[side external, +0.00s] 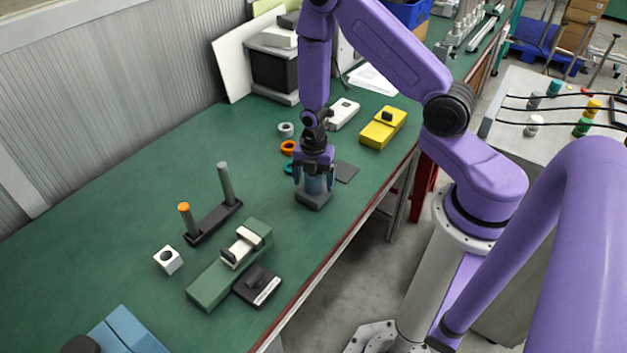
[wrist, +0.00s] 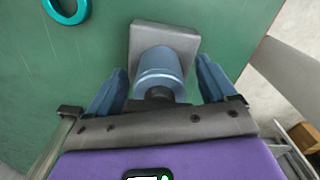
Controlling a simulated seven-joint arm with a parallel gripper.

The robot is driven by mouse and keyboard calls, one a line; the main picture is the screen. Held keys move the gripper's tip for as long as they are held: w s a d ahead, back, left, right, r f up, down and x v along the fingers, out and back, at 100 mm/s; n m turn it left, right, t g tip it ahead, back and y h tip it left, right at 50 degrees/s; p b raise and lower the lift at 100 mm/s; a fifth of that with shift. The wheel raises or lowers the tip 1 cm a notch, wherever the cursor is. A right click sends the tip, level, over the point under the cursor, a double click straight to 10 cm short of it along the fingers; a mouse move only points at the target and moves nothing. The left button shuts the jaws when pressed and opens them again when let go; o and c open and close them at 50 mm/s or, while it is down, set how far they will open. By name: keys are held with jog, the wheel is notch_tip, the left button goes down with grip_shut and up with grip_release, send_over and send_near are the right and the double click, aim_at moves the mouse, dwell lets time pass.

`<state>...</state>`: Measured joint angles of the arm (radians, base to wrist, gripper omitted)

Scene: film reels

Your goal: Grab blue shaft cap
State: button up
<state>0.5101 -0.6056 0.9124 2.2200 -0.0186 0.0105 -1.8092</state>
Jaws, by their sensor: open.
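A metallic blue cylinder, which looks like the blue shaft cap (wrist: 160,70), sits on a grey square base (wrist: 187,39) on the green bench. The base also shows in the side external view (side external: 314,200). My gripper (side external: 314,188) points down over the cap, with one finger on each side. In the wrist view, my gripper (wrist: 161,78) is open, with gaps between the cap and both blue fingers. A dark round part under the cap's near end is partly hidden by my gripper.
A teal ring (wrist: 66,9), an orange ring (side external: 288,148) and a grey ring (side external: 286,130) lie nearby. A two-post stand (side external: 214,222) with an orange-topped post is at left. A yellow box (side external: 383,128) lies behind. The bench edge is close on the right.

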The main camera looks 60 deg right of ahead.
jog(key=c, duration=1.2)
jog(key=shift+o, duration=0.2)
